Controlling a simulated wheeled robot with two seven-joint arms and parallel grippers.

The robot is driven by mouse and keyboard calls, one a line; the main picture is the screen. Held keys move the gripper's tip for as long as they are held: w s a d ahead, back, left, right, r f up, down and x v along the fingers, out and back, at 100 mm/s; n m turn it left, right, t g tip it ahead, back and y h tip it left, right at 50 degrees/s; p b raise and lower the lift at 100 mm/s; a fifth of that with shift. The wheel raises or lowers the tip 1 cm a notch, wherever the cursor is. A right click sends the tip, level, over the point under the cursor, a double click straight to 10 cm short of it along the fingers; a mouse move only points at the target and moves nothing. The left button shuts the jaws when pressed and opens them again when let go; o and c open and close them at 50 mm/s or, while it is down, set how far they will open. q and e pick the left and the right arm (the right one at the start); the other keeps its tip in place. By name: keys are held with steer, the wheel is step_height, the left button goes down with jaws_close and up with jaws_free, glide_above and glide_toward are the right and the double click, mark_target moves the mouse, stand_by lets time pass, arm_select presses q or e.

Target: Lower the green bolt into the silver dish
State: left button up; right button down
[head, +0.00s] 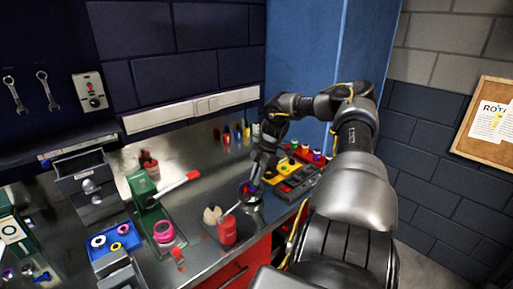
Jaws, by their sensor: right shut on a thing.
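The silver dish (253,206) stands on the metal bench near its front edge, right of the red bottle. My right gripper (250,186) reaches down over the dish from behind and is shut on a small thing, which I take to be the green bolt. The bolt is too small and too covered by the fingers to make out clearly. A small blue-purple patch shows at the dish, and I cannot tell what it is. I cannot tell whether the bolt touches the dish. My left gripper is out of view.
A red bottle (227,230) stands close left of the dish. A green stand (146,200), a blue tray (112,240) with rings and a pink roll (164,231) fill the left.

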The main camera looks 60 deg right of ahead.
steer(key=shift+f+b, duration=1.65)
steer(key=shift+f, duration=0.8)
stand_by(0.8)
steer(key=c, duration=1.4)
jaws_free()
steer(key=shift+o, duration=0.2)
steer(key=b+v, duration=0.1)
steer(key=v, duration=0.9)
steer(key=shift+d+r+b, duration=0.15)
steer(key=shift+r+b, duration=0.15)
steer(key=shift+r, duration=0.1)
